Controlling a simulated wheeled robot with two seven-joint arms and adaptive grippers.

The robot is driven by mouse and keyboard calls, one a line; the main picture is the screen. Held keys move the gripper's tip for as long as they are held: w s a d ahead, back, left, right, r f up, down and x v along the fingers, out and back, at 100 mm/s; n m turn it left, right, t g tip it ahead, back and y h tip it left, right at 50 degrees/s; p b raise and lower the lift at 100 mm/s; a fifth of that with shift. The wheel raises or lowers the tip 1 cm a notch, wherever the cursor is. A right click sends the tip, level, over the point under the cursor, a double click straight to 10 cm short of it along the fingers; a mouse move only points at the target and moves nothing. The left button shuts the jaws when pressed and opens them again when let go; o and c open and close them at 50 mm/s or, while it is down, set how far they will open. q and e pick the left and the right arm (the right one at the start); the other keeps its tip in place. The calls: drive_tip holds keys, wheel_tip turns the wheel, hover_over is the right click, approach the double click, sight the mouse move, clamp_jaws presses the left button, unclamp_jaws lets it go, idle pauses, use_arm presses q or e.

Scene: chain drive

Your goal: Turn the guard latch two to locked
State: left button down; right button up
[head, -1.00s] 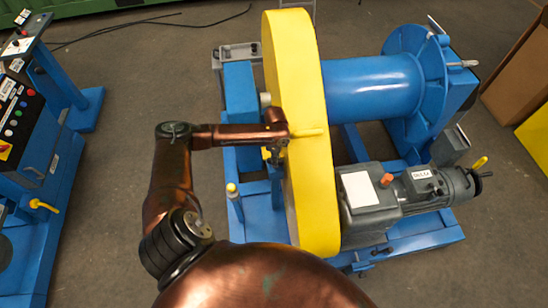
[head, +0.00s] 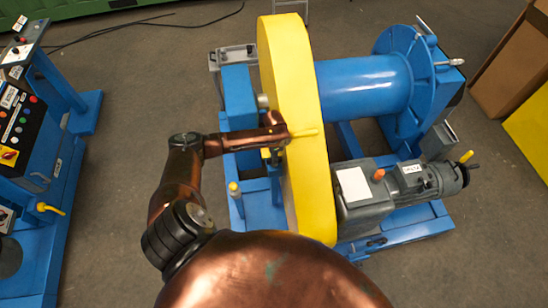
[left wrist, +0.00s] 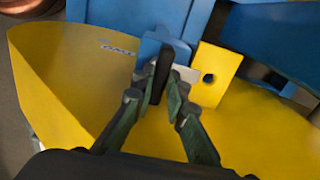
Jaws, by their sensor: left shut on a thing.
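The yellow guard (head: 297,185) stands upright on the blue machine frame, between its left side and the drum. My left arm reaches to the guard's left face. My left gripper (left wrist: 164,82) is shut on a dark latch handle (left wrist: 160,72) in the left wrist view, with one finger on each side of it. A yellow plate with a round hole (left wrist: 212,76) is just right of the handle. In the head view the wrist mostly hides the fingers and the latch. I cannot read the latch's position or number. My right gripper is not in view.
A blue drum (head: 365,85) and a grey motor (head: 405,190) lie right of the guard. A yellow-topped post (head: 234,190) rises near my forearm. A blue control console (head: 30,150) is at the left. Bare floor lies between console and machine.

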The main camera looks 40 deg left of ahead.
use_arm(q)
drive_tip(key=c, duration=1.9)
unclamp_jaws()
drive_tip(key=shift+c, duration=0.2)
wheel_tip(320, 180, up, 12)
drive_tip(key=shift+f, duration=0.1)
